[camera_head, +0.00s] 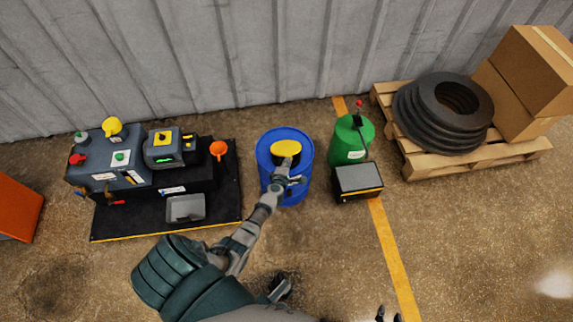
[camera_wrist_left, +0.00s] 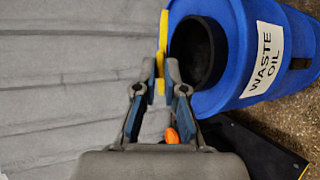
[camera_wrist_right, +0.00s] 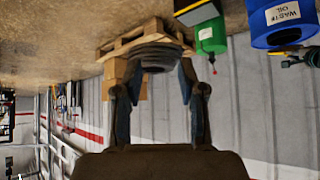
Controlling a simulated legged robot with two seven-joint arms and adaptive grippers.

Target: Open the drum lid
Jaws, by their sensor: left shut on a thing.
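The blue drum (camera_head: 305,180) stands upright near the wall; its label reads "WASTE OIL" in the left wrist view (camera_wrist_left: 235,75). My left gripper (camera_head: 287,162) is at the drum's top, shut on the yellow lid (camera_head: 286,148). In the left wrist view the lid (camera_wrist_left: 163,38) is edge-on between the fingertips (camera_wrist_left: 165,75), tilted up beside the drum's dark round opening (camera_wrist_left: 192,52), which is uncovered. My right gripper (camera_wrist_right: 157,78) is open and empty, away from the drum; its fingertips (camera_head: 388,313) show at the head view's bottom edge.
Left of the drum is a black platform (camera_head: 120,222) with machinery and an orange funnel (camera_head: 218,148). To the right are a green canister (camera_head: 353,140), a dark box (camera_head: 357,181), and a pallet (camera_head: 430,166) with black rings and cardboard boxes. The front right floor is clear.

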